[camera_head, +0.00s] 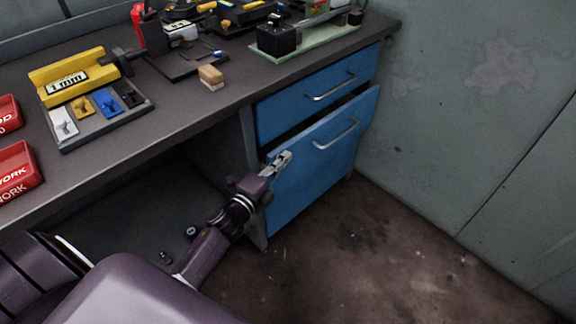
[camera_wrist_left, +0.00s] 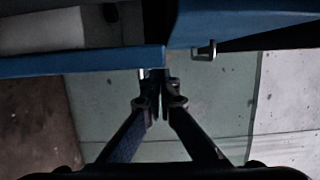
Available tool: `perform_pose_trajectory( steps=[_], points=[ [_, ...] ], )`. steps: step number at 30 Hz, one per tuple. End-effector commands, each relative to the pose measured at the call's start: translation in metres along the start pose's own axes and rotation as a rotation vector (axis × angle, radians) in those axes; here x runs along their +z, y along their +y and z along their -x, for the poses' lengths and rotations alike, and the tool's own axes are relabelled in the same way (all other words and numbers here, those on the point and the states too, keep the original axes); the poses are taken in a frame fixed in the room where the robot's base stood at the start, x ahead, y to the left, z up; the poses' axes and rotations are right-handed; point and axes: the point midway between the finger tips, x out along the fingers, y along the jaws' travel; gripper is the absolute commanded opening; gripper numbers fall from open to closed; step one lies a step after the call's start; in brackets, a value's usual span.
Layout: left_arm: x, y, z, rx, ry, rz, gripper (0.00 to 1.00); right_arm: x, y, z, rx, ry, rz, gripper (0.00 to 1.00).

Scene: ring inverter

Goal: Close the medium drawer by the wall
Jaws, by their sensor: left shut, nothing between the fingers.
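The blue cabinet by the wall has two drawer fronts in the head view. The lower, taller drawer (camera_head: 315,175) stands out from the cabinet, with a dark gap above its top edge. It has a metal handle (camera_head: 336,134). The upper drawer (camera_head: 290,112) looks closed or nearly so. My left gripper (camera_head: 284,158) is shut and empty at the lower drawer's upper left corner. I cannot tell whether it touches the front. In the left wrist view the shut fingertips (camera_wrist_left: 160,82) are close to the edge of a blue panel (camera_wrist_left: 85,62). My right gripper is not in view.
The workbench (camera_head: 190,105) above carries a yellow tool block (camera_head: 72,76), red trays (camera_head: 14,172) and a small wooden block (camera_head: 211,77). The grey wall (camera_head: 450,110) is close to the cabinet's right side. The floor (camera_head: 370,250) before the drawers is clear.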

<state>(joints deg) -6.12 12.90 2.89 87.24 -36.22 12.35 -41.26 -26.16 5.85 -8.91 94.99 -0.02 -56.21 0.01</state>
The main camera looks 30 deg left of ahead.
Motion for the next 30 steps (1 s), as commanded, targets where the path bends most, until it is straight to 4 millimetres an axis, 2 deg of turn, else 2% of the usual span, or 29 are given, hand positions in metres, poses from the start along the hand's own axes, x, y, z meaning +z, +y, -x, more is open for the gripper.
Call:
perform_pose_trajectory(
  steps=[11, 14, 16, 20, 30],
  points=[
    [0.003, 0.0, -0.001, -0.001, 0.0, 0.001, 0.0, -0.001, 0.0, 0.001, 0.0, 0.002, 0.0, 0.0],
    [0.013, 0.0, -0.004, -0.001, 0.0, -0.003, 0.0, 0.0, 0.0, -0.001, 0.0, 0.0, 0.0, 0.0],
    [0.028, 0.0, -0.007, -0.002, -0.001, -0.004, 0.0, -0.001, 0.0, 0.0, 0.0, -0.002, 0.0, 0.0],
    [0.048, 0.0, -0.012, -0.002, -0.003, -0.004, 0.0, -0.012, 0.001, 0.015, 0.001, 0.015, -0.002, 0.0],
    [0.057, -0.001, -0.013, 0.0, -0.008, 0.0, 0.0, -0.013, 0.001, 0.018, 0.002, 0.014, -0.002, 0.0]
  ],
)
